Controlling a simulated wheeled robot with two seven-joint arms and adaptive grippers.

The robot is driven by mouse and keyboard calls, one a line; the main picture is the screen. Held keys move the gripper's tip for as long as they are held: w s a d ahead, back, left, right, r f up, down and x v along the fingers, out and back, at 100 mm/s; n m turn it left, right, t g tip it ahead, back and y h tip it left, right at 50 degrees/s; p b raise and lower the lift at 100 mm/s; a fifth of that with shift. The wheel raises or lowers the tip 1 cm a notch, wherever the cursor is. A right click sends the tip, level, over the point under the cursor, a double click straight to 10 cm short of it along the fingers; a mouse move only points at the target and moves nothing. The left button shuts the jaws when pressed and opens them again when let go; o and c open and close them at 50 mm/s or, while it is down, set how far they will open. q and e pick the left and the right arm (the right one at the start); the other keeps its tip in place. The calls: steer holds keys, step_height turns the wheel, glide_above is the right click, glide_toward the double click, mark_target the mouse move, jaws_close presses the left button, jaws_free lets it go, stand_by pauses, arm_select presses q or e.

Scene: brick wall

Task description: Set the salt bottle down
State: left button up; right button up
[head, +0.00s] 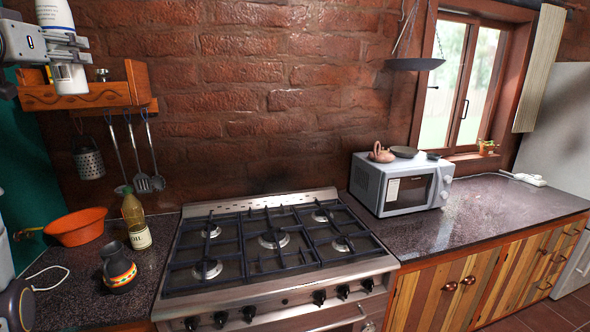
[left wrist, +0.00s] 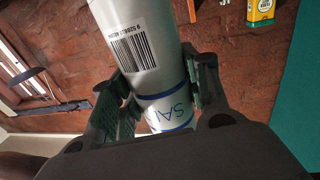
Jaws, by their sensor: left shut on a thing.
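The salt bottle is white with blue markings, and its upper part (head: 55,13) is cut off by the top edge of the head view. My left gripper (head: 62,42) is shut around it at the upper left, in front of or above the wooden wall shelf (head: 85,97). In the left wrist view the bottle (left wrist: 140,45) shows a barcode and blue "SAL" lettering, between the two fingers of the left gripper (left wrist: 163,85). The bottle looks roughly upright in the head view. I cannot tell whether its base touches the shelf. My right gripper is not in view.
A small shaker (head: 102,74) stands on the shelf, and a yellow-green tin (left wrist: 260,11) shows in the wrist view. Utensils (head: 143,182) hang below. The counter holds an orange bowl (head: 78,227), an oil bottle (head: 134,217) and a dark jug (head: 118,264) beside the stove (head: 270,245).

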arm_select(q)
steer(key=w+d+f+m+h, duration=0.15)
steer(key=w+d+f, duration=0.4)
steer(key=f, duration=0.65)
steer(key=w+d+f+m+h, duration=0.1)
steer(key=w+d+f+h, duration=0.35)
steer(key=f, duration=0.85)
steer(key=w+d+f+m+h, duration=0.1)
steer(key=w+d+f+m, duration=0.1)
steer(key=w+d+f, duration=0.75)
steer(key=s+d+f, duration=0.2)
steer(key=s+f, duration=0.3)
steer(key=f, duration=0.6)
steer(key=s+d+f, duration=0.3)
steer(key=s+f, duration=0.2)
steer(key=f, duration=0.6)
steer(key=s+d+f+n+y, duration=0.1)
steer(key=s+f+n+y, duration=0.2)
steer(key=s+f, duration=1.1)
steer(key=shift+s+f+y, duration=0.4)
steer(key=shift+f+y, duration=0.05)
steer(key=shift+y, duration=0.45)
steer(key=shift+w+d, duration=0.1)
steer(key=shift+d, duration=0.1)
